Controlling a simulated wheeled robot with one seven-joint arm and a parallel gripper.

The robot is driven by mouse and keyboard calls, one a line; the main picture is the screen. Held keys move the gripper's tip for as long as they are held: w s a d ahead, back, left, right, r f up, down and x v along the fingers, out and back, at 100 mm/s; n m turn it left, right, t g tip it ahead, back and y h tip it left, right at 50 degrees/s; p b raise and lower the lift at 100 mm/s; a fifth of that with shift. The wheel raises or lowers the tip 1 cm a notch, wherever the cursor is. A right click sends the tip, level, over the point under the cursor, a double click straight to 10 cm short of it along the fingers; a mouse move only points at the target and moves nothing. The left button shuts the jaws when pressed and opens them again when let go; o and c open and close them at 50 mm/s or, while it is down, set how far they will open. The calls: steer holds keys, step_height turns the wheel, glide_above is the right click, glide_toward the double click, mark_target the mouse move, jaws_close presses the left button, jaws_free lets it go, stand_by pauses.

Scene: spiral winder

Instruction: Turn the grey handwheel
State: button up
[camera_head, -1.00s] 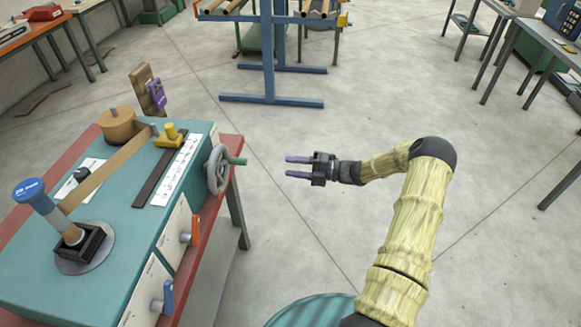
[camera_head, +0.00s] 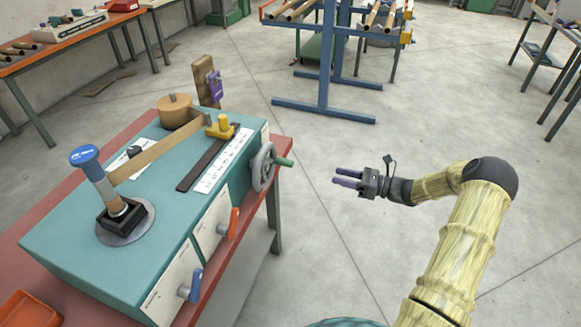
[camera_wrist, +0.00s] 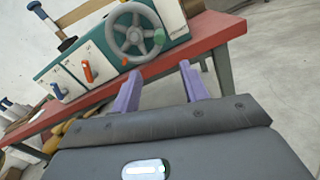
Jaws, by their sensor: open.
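The grey handwheel (camera_head: 262,167) is mounted on the right end of the teal winder (camera_head: 80,245). Its green handle (camera_head: 284,162) sticks out to the right. In the wrist view the handwheel (camera_wrist: 118,38) faces me, with spokes, and the green handle (camera_wrist: 159,36) is on its right side. My gripper (camera_head: 341,178) is open and empty, in the air to the right of the handwheel, with a clear gap between them. Its two purple fingers (camera_wrist: 162,92) point toward the winder in the wrist view, below the wheel.
The winder stands on a red-topped bench (camera_head: 283,146). An orange lever (camera_head: 233,223) and a blue lever (camera_head: 193,289) stick out from its front. A blue rack (camera_head: 328,60) with tubes stands behind. The floor around my gripper is clear.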

mark_target(293, 164)
steer(key=n+b, duration=0.1)
steer(key=n, duration=0.5)
steer(key=shift+d+r, duration=0.1)
steer(key=p+x, duration=0.2)
steer(key=x, duration=1.5)
steer(key=shift+w+a, duration=0.1)
steer(key=shift+a, duration=0.1)
steer(key=shift+c, duration=0.4)
jaws_close()
